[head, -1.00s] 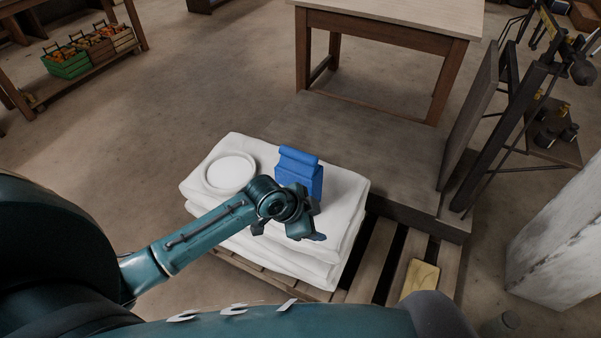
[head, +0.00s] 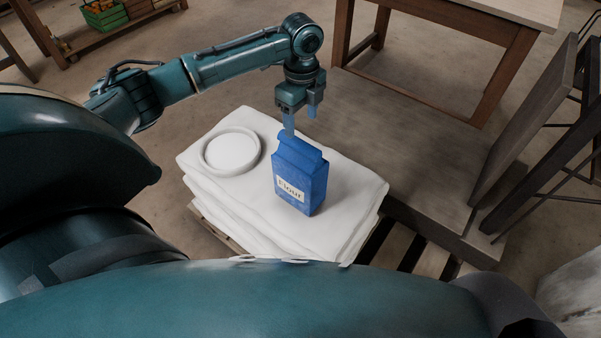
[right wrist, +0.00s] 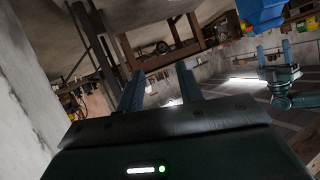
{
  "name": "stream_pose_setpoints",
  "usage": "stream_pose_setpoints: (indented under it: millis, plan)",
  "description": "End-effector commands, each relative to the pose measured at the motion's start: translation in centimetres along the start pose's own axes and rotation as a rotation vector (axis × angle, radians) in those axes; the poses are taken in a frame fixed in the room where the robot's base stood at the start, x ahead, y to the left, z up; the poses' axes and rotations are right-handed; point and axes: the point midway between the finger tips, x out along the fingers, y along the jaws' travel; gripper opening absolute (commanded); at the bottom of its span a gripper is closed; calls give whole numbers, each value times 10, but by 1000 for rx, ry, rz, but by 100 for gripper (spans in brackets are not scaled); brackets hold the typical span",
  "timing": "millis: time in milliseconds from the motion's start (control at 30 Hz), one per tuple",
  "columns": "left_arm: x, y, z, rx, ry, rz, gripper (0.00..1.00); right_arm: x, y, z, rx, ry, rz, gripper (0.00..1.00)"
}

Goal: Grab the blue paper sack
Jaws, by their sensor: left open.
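The blue paper sack (head: 310,178), with a white "Flour" label, stands upright on the stacked white sacks (head: 350,190). My left gripper (head: 301,122) is above and just behind the sack's folded top. Its fingers point down and are apart with nothing between them; I cannot tell whether one touches the sack. In the right wrist view my right gripper (right wrist: 160,68) has its two fingers apart and empty. That view also shows my left gripper (right wrist: 272,54) and a blue shape at the top right that looks like the sack (right wrist: 262,12).
A round white dish (head: 231,151) sits left of the sack on the white stack. A wooden pallet (head: 411,254) lies underneath. A wooden table (head: 465,30) stands behind, with a wide platform (head: 400,130) before it. A dark upright frame (head: 545,140) is at right.

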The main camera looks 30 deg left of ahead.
Motion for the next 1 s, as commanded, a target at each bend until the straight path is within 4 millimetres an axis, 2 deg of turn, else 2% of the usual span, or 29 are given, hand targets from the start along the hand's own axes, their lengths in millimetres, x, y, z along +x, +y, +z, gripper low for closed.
stream_pose_setpoints:
  millis: [33, 100, 367, 633, 767, 967, 1000]
  plan:
    - [12, 0, 0, 0, 1, 2, 62, 0, 1, -1, -2, 10, 1, 36]
    - [23, 0, 0, -1, 1, 2, 62, 0, 2, -4, -5, 20, 4, 36]
    - [42, 1, 0, -1, 0, -1, 62, -2, 4, -2, -9, 22, 9, 36]
    - [81, 7, 0, -1, 0, -1, 62, -4, 6, -2, -14, 34, 14, 36]
    - [88, 7, 0, 0, 0, -2, 62, -5, 7, -3, -16, 43, 17, 36]
    - [88, 7, 0, 0, 0, -3, 62, -6, 7, -4, -17, 45, 18, 36]
    - [88, 7, 0, 0, 0, -3, 60, -6, 7, -4, -17, 45, 18, 36]
